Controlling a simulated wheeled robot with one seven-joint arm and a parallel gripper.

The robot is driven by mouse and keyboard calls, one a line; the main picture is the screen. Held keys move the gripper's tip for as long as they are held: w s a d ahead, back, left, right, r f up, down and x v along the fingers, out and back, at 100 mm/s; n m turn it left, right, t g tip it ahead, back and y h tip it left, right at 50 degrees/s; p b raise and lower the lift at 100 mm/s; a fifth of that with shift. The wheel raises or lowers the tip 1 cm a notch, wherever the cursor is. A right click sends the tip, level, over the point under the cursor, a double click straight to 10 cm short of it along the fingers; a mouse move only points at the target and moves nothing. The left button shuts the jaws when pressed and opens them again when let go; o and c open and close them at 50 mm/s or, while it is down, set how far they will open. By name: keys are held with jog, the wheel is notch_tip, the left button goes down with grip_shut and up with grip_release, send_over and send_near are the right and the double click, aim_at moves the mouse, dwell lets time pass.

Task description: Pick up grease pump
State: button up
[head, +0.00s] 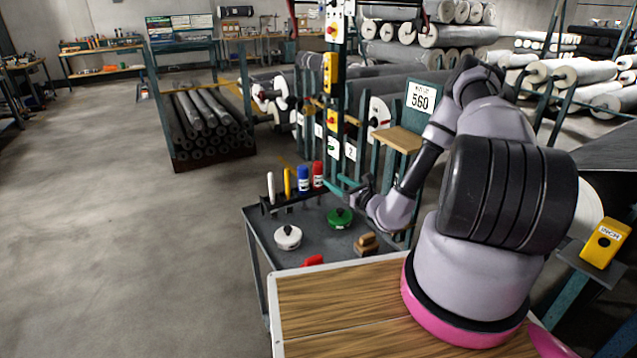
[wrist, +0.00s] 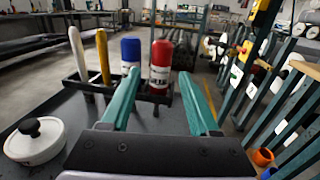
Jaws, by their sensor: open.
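No thing is clearly recognisable as the grease pump. A black rack on a grey cart holds a white stick (head: 270,187), a yellow stick (head: 287,181), a blue-capped bottle (head: 303,179) and a red-capped bottle (head: 317,174), all upright. My gripper (head: 335,184) is open and empty, to the right of the rack. In the wrist view, its two teal fingers (wrist: 159,75) point toward the red-capped bottle (wrist: 161,55), which shows between the tips. The blue-capped bottle (wrist: 130,50) is just left of it, partly behind the left finger.
The cart top (head: 262,228) also bears a white round container (head: 288,237) with a black knob, a green round one (head: 340,218), a brown wooden item (head: 367,243) and a red item (head: 314,261). A teal post frame (head: 334,110) stands close behind. Open floor lies left.

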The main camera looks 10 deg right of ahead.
aim_at(321, 172)
jog(key=x, duration=1)
jog(key=shift+w+d, duration=0.1)
jog(key=shift+w, duration=0.25)
grip_shut()
